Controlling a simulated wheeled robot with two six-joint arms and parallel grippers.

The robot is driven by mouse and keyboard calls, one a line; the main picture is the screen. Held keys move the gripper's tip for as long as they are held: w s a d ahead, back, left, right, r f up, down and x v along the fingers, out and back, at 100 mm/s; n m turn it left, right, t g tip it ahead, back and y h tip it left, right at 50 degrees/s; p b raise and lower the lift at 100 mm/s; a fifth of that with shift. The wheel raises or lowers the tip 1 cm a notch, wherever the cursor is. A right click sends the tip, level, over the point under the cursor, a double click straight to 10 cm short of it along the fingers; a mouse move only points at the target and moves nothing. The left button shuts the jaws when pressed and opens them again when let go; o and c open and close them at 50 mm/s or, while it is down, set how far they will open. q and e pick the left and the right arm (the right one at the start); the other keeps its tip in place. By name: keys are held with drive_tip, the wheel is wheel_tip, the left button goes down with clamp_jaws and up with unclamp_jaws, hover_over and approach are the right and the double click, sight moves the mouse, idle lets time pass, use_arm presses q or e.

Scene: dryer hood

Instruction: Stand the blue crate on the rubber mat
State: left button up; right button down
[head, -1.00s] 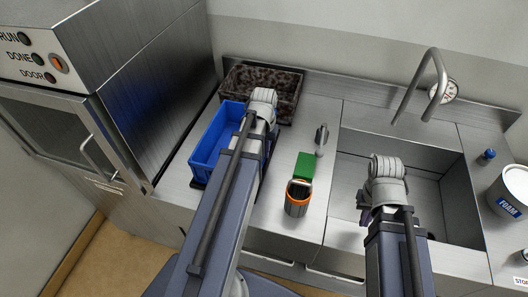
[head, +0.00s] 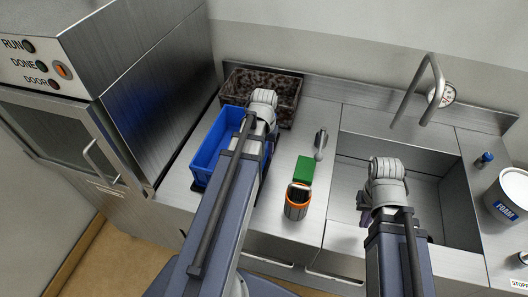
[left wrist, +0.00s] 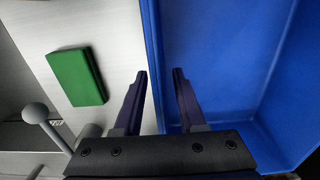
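The blue crate (head: 213,146) stands upright and empty on the counter left of the sink, its right side partly covered by my left arm. A thin dark edge (head: 196,186) shows under its near left corner; I cannot tell whether this is the rubber mat. In the left wrist view my left gripper (left wrist: 161,71) is open, with one finger on each side of the crate's wall (left wrist: 153,40). I cannot tell whether the fingers touch it. My right gripper (head: 366,215) is over the sink, mostly hidden by its own wrist.
A tap (head: 433,85) arches over the sink. A white tub (head: 511,190) stands right.

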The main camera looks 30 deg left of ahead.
use_arm(q)
wheel_tip(320, 180, up, 11)
drive_tip(key=p, duration=1)
drive_tip(key=shift+f, duration=0.15)
use_arm(e)
wheel_tip(320, 180, up, 11)
drive_tip(key=shift+f, duration=0.2)
use_arm(q)
drive_tip(key=shift+f, duration=0.1)
drive_tip(key=s+d+m, duration=0.3)
drive_tip(key=s+d, duration=0.1)
drive_tip(key=d, duration=0.8)
drive_tip(key=s+d+m+y, duration=0.1)
drive_tip(key=s+d+m, duration=0.2)
drive_tip(key=d, duration=1)
drive_tip(key=shift+s+d, duration=0.15)
drive_tip(key=shift+s, duration=0.3)
wheel_tip(320, 180, down, 9)
drive_tip(key=b, duration=0.9)
use_arm(e)
wheel_tip(320, 180, down, 9)
drive_tip(key=shift+f, duration=0.1)
